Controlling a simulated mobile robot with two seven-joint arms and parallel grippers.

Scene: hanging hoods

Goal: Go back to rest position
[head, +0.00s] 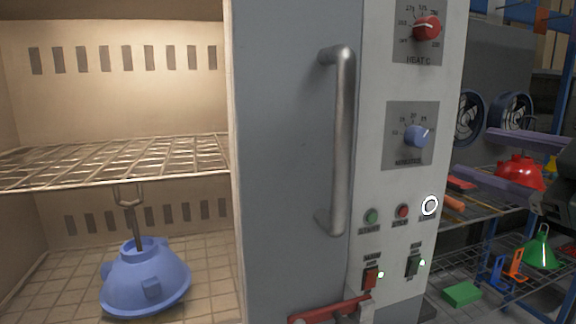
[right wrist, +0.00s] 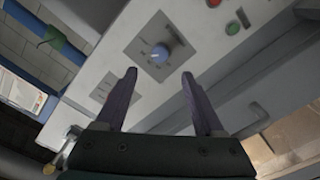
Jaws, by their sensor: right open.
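My right gripper (head: 458,154) comes in from the right edge of the head view, beside the control panel (head: 382,165). Its two purple fingers are apart with nothing between them. In the right wrist view the open fingers (right wrist: 159,75) point toward the panel, with the blue knob (right wrist: 160,54) showing beyond them. A blue hood (head: 146,279) hangs from a hook (head: 130,198) under the wire rack inside the oven, at the lower left. My left gripper is not in view.
The panel also carries a red knob (head: 427,28), a blue knob (head: 416,136) and several buttons and switches. A metal handle (head: 341,140) sticks out left of it. On the right, shelves hold a red hood (head: 520,173) and a green hood (head: 544,250).

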